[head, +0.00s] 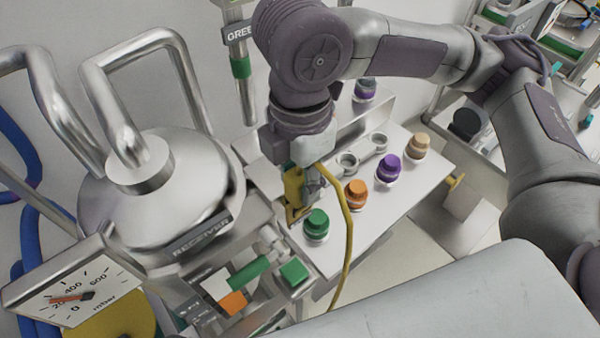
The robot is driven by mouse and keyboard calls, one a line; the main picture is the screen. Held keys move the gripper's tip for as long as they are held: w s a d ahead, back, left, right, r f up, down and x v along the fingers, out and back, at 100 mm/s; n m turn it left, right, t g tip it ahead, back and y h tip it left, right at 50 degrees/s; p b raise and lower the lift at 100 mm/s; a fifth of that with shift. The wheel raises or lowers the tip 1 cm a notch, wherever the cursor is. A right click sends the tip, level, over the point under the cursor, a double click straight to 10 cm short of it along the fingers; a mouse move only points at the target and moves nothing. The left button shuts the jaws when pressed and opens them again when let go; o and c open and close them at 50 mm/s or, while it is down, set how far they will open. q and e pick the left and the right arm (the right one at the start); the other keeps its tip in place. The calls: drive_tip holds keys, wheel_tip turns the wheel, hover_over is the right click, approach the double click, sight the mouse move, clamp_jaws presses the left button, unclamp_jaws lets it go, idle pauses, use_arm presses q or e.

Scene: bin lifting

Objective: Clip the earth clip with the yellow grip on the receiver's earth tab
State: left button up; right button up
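The receiver (150,215) is a shiny steel vessel with bent pipes on top and a label reading RECEIVER, at the left of the head view. My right arm reaches in from the right, and its gripper (303,186) points down just right of the receiver. The earth clip's yellow grip (292,188) is between its fingers, which look shut on it. A yellow cable (347,225) hangs from there down in an arc. The clip's jaws are hard to make out. I cannot pick out the earth tab. My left gripper is not in view.
Green (316,225), orange (356,193), purple (388,168) and tan (419,145) capped bottles stand on a white bench (385,212) right of the gripper. A pressure gauge (72,292) is at lower left. Green and orange blocks sit in front of the receiver.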

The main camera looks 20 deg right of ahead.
drive_tip(key=o, duration=0.4)
drive_tip(key=shift+c, duration=0.2)
wheel_tip(320, 180, up, 12)
idle(0.6)
